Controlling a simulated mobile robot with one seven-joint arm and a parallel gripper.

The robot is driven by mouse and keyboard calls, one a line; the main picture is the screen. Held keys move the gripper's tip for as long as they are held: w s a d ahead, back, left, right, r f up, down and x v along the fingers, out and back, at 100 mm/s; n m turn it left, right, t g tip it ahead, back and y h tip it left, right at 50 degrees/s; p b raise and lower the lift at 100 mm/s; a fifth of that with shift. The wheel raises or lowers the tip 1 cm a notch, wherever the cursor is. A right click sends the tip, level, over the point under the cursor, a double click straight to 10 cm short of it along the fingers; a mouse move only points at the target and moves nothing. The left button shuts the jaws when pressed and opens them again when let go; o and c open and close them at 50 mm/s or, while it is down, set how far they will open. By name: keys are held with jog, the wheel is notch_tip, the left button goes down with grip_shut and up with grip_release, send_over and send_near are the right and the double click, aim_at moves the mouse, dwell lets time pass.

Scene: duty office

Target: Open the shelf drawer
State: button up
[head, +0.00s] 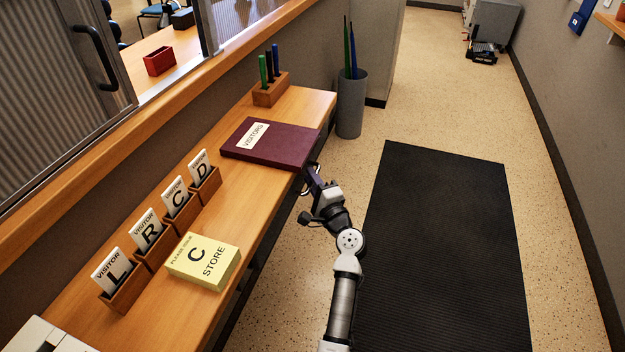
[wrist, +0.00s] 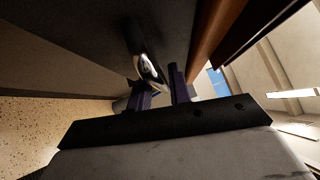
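My gripper (head: 312,178) is low at the front edge of the wooden shelf (head: 222,228), beside the maroon visitors book. In the wrist view, its two dark fingers (wrist: 160,92) stand apart. A shiny metal handle (wrist: 148,66) lies just ahead of the fingers and seems to reach into the gap between them. I cannot tell whether either finger touches it. The handle is on a dark grey front (wrist: 75,35), which seems to be the drawer. The drawer is hidden under the shelf in the head view, and no opening shows.
On the shelf are the visitors book (head: 270,142), a yellow block (head: 204,262), several visitor card holders and a pen block (head: 270,92). A grey bin (head: 350,105) stands past the shelf's far end. A black mat (head: 440,240) lies on clear floor at right.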

grip_shut()
jog(key=s+d+b, duration=0.2)
jog(key=s+d, duration=0.1)
jog(key=d, duration=0.5)
jog(key=s+d+b, duration=0.2)
jog(key=d, duration=0.7)
jog(key=shift+s+d+b, duration=0.25)
jog(key=shift+s+b, duration=0.05)
jog(key=shift+s, duration=0.1)
jog(key=shift+o, duration=1.6)
grip_release()
